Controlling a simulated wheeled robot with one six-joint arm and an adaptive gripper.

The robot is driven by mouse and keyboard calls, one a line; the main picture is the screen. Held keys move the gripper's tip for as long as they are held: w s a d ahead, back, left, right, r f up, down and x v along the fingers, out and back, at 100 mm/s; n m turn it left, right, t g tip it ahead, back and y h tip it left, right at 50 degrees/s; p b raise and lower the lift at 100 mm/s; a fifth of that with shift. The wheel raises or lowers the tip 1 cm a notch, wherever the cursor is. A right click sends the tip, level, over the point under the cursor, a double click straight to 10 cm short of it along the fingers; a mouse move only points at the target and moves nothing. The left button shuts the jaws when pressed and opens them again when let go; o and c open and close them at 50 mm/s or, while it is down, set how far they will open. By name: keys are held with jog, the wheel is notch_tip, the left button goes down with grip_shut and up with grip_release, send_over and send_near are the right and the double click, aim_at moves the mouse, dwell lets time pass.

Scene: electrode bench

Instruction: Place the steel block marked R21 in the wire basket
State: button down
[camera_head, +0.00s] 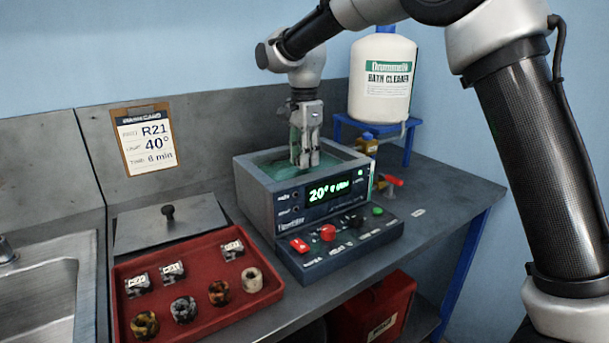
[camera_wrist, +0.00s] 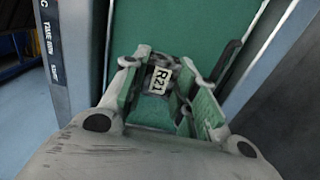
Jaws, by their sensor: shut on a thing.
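The steel block marked R21 (camera_wrist: 158,82) shows its white tag between the fingers of my gripper (camera_wrist: 160,70) in the wrist view. My gripper (camera_head: 304,163) is shut on it, pointing down into the open grey bath (camera_head: 245,187) with green liquid in the head view. The block cannot be made out in the head view, where the fingers and bath wall hide it. I cannot make out the wire basket in either view.
A red tray (camera_head: 205,322) holds several tagged blocks and round parts. A grey lid (camera_head: 150,228) with a black knob lies behind it. The control panel (camera_head: 340,243) fronts the bath. A cleaner jug (camera_head: 382,95) stands on a blue stand at right. A card (camera_head: 144,140) hangs behind.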

jog(key=shift+f, duration=2.75)
jog(key=shift+f, duration=0.1)
jog(key=c, duration=1.1)
grip_release()
